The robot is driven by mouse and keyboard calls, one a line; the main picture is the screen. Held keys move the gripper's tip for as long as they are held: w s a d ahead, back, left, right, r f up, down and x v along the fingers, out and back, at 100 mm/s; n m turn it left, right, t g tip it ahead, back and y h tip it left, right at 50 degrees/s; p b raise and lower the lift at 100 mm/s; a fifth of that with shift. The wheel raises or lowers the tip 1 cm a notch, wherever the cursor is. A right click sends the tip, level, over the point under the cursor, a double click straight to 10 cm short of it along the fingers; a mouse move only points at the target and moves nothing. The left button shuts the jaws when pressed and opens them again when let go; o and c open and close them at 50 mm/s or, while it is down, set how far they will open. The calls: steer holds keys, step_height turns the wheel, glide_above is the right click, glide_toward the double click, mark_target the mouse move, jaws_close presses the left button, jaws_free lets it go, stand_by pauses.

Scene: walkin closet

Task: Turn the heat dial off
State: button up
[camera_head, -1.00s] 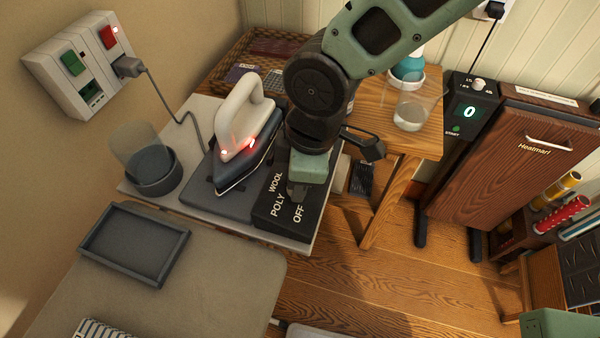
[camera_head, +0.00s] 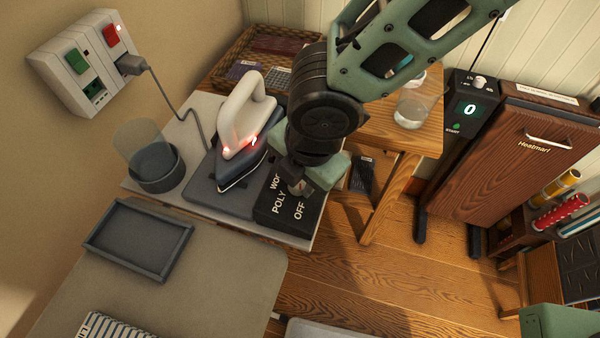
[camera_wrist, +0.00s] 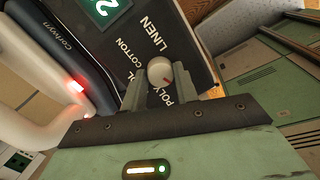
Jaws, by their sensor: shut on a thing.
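The heat dial (camera_wrist: 160,71) is a small pale round knob with a red mark. It stands on a black panel (camera_head: 284,218) lettered WOOL, POLY and OFF in the head view. The wrist view also shows LINEN and COTTON on it. My gripper (camera_wrist: 160,84) is shut on the dial, one finger on each side. The dial's red mark points to the lower right in the wrist view, towards the POLY lettering. In the head view my gripper (camera_head: 297,184) is over the panel and hides the dial.
A white iron (camera_head: 242,125) with red lights stands just left of the panel. A wall switch box (camera_head: 72,62) with the iron's cord is at upper left. A cup in a dark holder (camera_head: 154,168) and an empty tray (camera_head: 138,238) are at left. A wooden side table (camera_head: 425,135) stands right.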

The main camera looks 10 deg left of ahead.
steer(key=shift+n, duration=1.1)
steer(key=o, duration=1)
steer(key=shift+c, duration=0.2)
steer(key=s+d+r+p, duration=0.1)
steer(key=r+p, duration=0.1)
steer(key=r, duration=0.6)
steer(key=s+d+r+p, duration=0.1)
steer(key=d+r+p, duration=0.1)
steer(key=r, duration=0.7)
steer(key=shift+s, duration=0.15)
